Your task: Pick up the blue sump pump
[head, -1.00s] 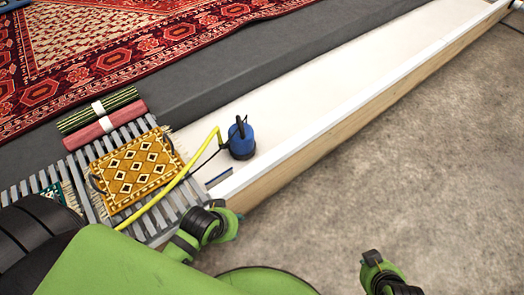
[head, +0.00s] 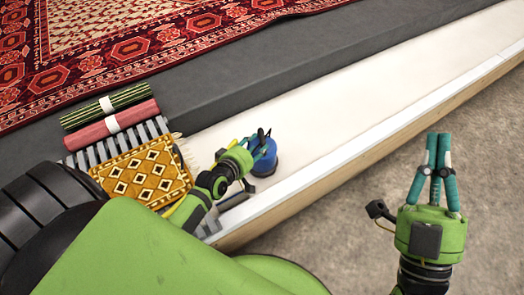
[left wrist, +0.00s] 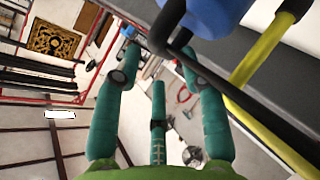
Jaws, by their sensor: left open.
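The blue sump pump (head: 264,163) stands upright on the white trough floor, with a black handle at its top. My left gripper (head: 262,143) is at the pump's upper left and partly covers it. Its teal fingers are spread and hold nothing. In the left wrist view the pump (left wrist: 215,14) shows at the top edge, with its black handle or cable crossing near the fingertips of my left gripper (left wrist: 158,55). I cannot tell whether they touch. My right gripper (head: 438,140) is raised over the concrete floor, empty, its fingertips close together.
A yellow hose (left wrist: 258,52) runs beside the pump. An orange patterned mat (head: 145,172) lies on a grey slatted grate (head: 78,160), with red (head: 112,124) and green (head: 105,107) rolls behind. The trough's white-topped wooden edge (head: 350,163) runs along the near side. The white floor to the right is clear.

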